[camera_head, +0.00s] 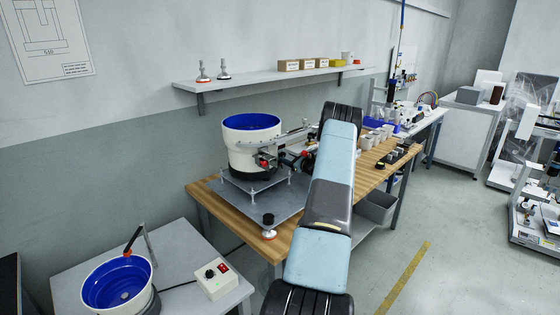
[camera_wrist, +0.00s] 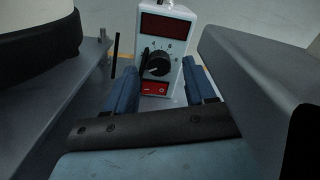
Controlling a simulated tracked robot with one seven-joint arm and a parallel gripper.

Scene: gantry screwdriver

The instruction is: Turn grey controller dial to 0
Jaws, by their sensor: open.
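A light grey controller box (camera_wrist: 166,44) shows at the top middle of the wrist view. It has a dark red display (camera_wrist: 167,26), a black dial (camera_wrist: 157,66) with small marks around it, and a red switch (camera_wrist: 154,88) below. The dial's pale pointer line seems to point down-left; the marks are too small to read. My gripper (camera_wrist: 159,76) is open, its two blue fingers apart to the left and right of the dial in this view. I cannot tell whether they touch the box. In the head view my arm hides the gripper, and this controller is not seen.
A large bowl feeder (camera_head: 252,148) stands on a grey plate on the wooden table (camera_head: 210,200), left of my arm. Another white control box (camera_head: 216,281) with black knobs and a smaller blue bowl (camera_head: 118,285) are on the front-left table.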

